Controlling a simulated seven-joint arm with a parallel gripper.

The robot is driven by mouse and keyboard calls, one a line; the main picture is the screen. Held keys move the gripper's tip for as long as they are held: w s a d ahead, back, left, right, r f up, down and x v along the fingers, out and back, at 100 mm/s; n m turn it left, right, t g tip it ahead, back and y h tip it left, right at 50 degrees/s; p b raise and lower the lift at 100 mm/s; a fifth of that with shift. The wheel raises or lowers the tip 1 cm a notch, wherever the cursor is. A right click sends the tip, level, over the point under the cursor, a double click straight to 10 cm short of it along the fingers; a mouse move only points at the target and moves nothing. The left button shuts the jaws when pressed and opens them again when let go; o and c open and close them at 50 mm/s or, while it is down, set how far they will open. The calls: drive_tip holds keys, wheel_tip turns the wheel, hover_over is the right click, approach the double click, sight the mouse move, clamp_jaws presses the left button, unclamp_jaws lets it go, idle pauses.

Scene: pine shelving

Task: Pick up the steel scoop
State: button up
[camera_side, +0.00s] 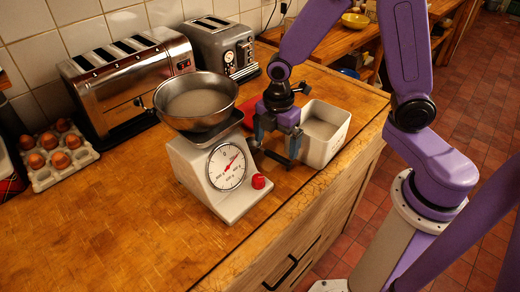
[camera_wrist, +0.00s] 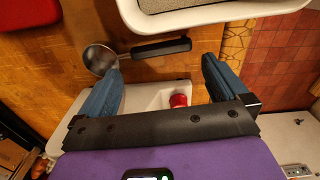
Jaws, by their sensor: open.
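The steel scoop (camera_wrist: 98,59) lies on the wooden counter in the wrist view, its round bowl at left and its black handle pointing right. In the side view I cannot clearly make it out behind my gripper and the scale. My gripper (camera_side: 277,152) points down between the white scale and the white bin. It is open and empty. In the wrist view my gripper (camera_wrist: 162,66) has its blue fingers spread wide. The handle shows just past the fingertips, across the gap between them; the bowl is near the left fingertip. I cannot tell the height left.
The kitchen scale (camera_side: 222,165) with its steel pan (camera_side: 197,101) stands close left of my gripper. The white bin (camera_side: 322,133) stands close right. A red object (camera_side: 250,110) lies behind. Toasters (camera_side: 128,82) and an egg tray (camera_side: 57,155) are farther left. The front-left counter is clear.

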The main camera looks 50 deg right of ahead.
sight(276, 158)
drive_tip(key=shift+s+f, duration=0.1)
drive_tip(key=shift+f, duration=2.7)
drive_tip(key=c, duration=0.6)
